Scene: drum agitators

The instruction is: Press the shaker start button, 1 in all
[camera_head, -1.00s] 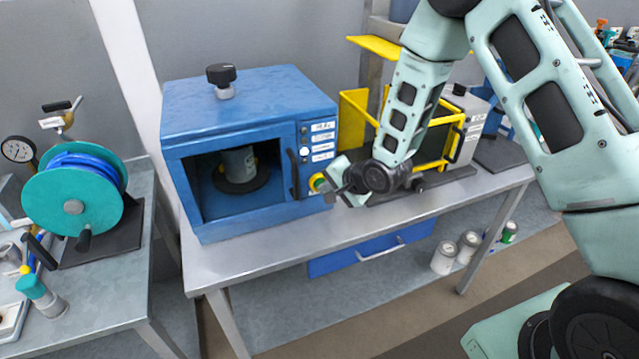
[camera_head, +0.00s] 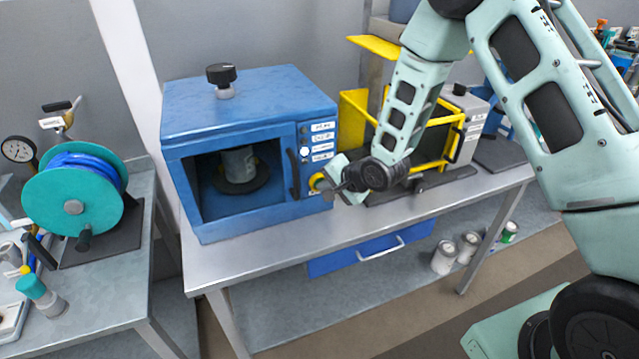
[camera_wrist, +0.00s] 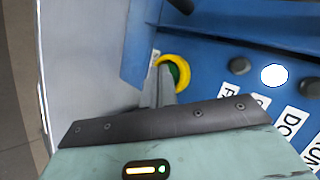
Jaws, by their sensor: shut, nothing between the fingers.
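The blue shaker (camera_head: 245,100) stands on the metal bench, with an open window showing a grey can (camera_head: 239,162) on a dark round plate. A green button (camera_wrist: 174,71) in a yellow ring (camera_wrist: 184,67) is on its control panel. In the head view the yellow ring (camera_head: 316,181) shows at the panel's lower right, its centre mostly covered by my gripper. My gripper (camera_head: 328,187) is shut and empty, its fingertips right at the button. In the wrist view the fingertips (camera_wrist: 163,80) overlap the button's lower left side. Whether they touch or press it cannot be told.
Beside the button are a white button (camera_wrist: 274,75), dark knobs (camera_wrist: 239,66) and labels. A yellow-framed machine (camera_head: 455,140) stands right of the shaker, close behind my arm. A teal hose reel (camera_head: 75,205) is on the left bench. The bench front (camera_head: 240,255) is clear.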

